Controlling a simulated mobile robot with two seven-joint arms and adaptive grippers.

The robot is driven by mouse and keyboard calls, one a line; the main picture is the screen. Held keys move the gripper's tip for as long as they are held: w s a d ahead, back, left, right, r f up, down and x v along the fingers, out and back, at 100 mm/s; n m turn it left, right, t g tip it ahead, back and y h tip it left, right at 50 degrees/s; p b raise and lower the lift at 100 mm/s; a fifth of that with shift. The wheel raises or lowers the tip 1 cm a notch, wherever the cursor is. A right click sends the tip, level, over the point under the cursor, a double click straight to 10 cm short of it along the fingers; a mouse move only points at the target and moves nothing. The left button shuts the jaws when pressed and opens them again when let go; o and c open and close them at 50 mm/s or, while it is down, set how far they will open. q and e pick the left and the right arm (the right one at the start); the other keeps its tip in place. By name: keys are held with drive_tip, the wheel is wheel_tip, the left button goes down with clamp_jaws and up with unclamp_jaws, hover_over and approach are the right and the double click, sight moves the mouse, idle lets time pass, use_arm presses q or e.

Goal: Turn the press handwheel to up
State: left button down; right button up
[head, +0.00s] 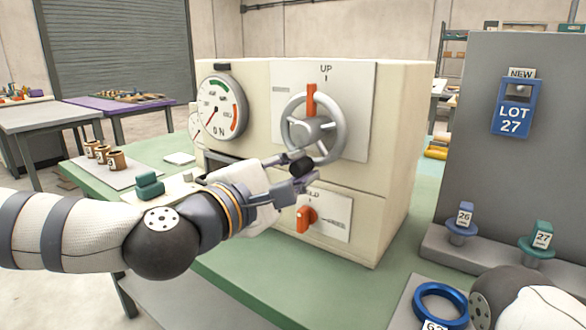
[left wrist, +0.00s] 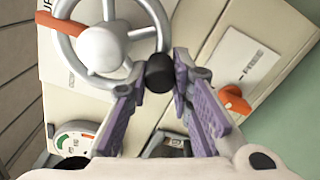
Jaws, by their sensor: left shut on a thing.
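The grey press handwheel (head: 342,130) stands on the cream machine's front panel. Its orange mark (head: 311,100) is at the top of the rim, just below and slightly left of the UP label (head: 326,69); exact alignment I cannot tell. The wheel's black knob (head: 301,164) is at the lower left of the rim. My left gripper (head: 303,172) is shut on this knob. In the left wrist view the knob (left wrist: 160,73) sits between my purple-padded fingers (left wrist: 158,82), with part of the wheel (left wrist: 104,48) beyond. My right gripper is out of frame.
A dial gauge (head: 218,108) is left of the wheel, and an orange lever (head: 306,219) sits on a small panel below it. The green bench (head: 225,262) carries the machine. A grey board with a blue LOT 27 tag (head: 514,110) stands at right.

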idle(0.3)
use_arm(q)
drive_tip(key=c, duration=1.7)
unclamp_jaws()
drive_tip(key=shift+d, duration=0.1)
drive_tip(key=shift+s, duration=0.1)
drive_tip(key=v, duration=0.7)
drive_tip(key=shift+s, duration=0.15)
